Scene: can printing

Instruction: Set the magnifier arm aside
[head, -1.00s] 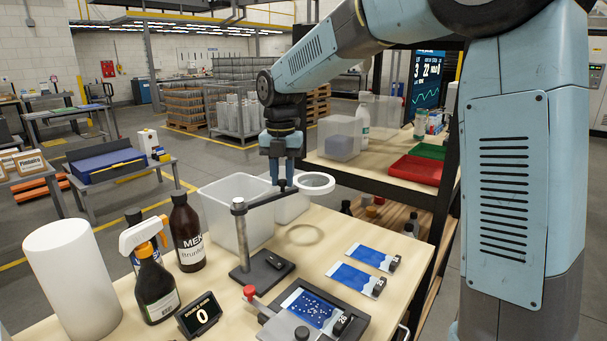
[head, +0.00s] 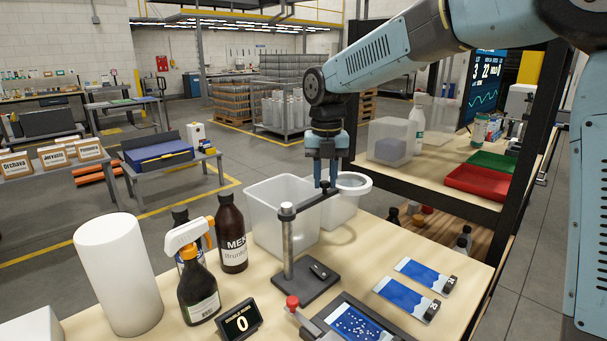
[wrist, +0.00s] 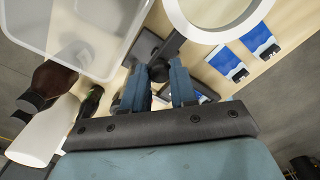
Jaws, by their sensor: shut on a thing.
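The magnifier has an upright grey post (head: 287,245) on a dark base (head: 307,286), and a dark arm (head: 309,200) ending in a white ring lens (head: 354,184). The ring also shows large in the wrist view (wrist: 174,16). My gripper (head: 325,188) points down and is shut on the dark knob (wrist: 159,71) on the magnifier arm. The arm reaches back and right from the post, with the ring beside and partly over the white containers. The printing fixture (head: 350,322) with a blue speckled plate sits in front, partly cut off by the frame.
A translucent bin (head: 275,226) stands behind the post. A brown bottle (head: 231,235), a spray bottle (head: 195,285), a white cylinder (head: 119,275) and a counter display (head: 239,323) crowd the left. Two blue cards (head: 408,299) lie right. A shelf with red tray (head: 480,184) stands beyond.

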